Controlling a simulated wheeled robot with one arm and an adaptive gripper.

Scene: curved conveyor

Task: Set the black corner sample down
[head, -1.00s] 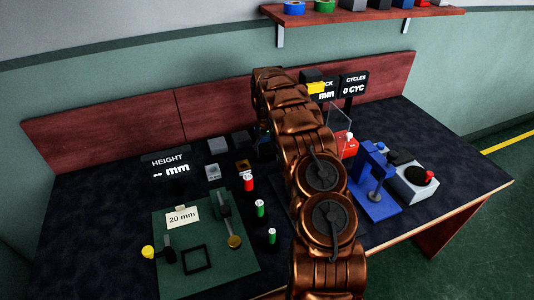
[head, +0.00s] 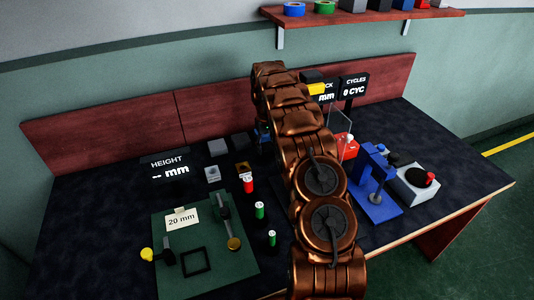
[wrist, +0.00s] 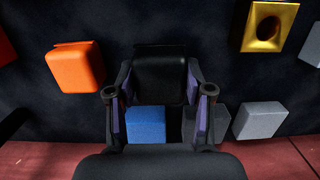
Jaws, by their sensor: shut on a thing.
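In the wrist view the black corner sample (wrist: 160,68) is between the two fingers of my gripper (wrist: 159,88), which is shut on it.
Close around the gripper are an orange block (wrist: 75,68), a blue block (wrist: 146,124), a dark block (wrist: 208,120), a grey block (wrist: 258,121) and a gold block with a hole (wrist: 267,27). A green height fixture (head: 205,262) stands front left.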

